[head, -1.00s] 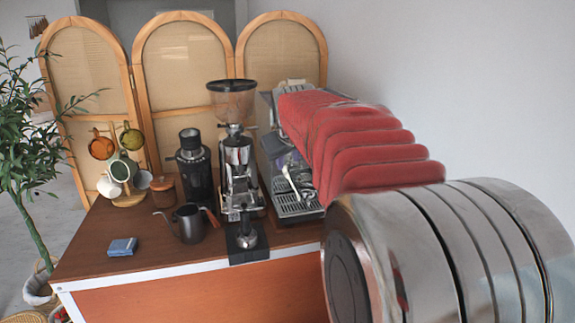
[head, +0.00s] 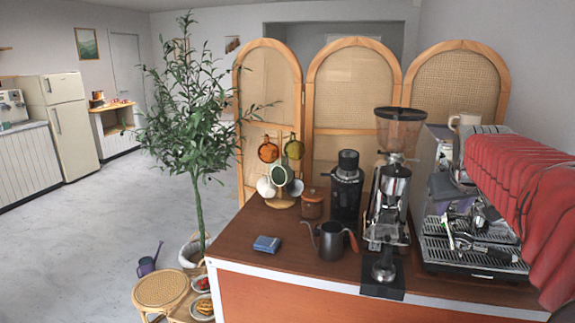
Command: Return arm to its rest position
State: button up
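The red ribbed cover of my arm (head: 530,195) shows at the right edge of the head view. It hides part of the espresso machine (head: 470,240) behind it.
The wooden cart top (head: 245,230) bears a coffee grinder (head: 390,190), a black grinder (head: 346,190), a dark kettle (head: 331,242), a folded blue cloth (head: 266,244) and a mug tree (head: 281,180). A plant (head: 197,150) and a stool (head: 160,289) stand left; floor beyond is open.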

jog(key=s+a+f+y, duration=0.1)
jog(key=s+a+f, duration=0.3)
jog(key=s+a, duration=0.4)
jog(key=s+a+f+n+g+y, duration=0.1)
jog(key=s+a+f, duration=0.4)
jog(key=s+a, duration=0.4)
jog(key=s+a+f+y, duration=0.2)
jog(key=s+a+f, duration=0.3)
jog(key=s+a, duration=0.4)
jog(key=shift+s+a+f+n+g, duration=0.2)
jog(key=shift+s+f+n+g, duration=0.05)
jog(key=shift+s+n+g, duration=0.05)
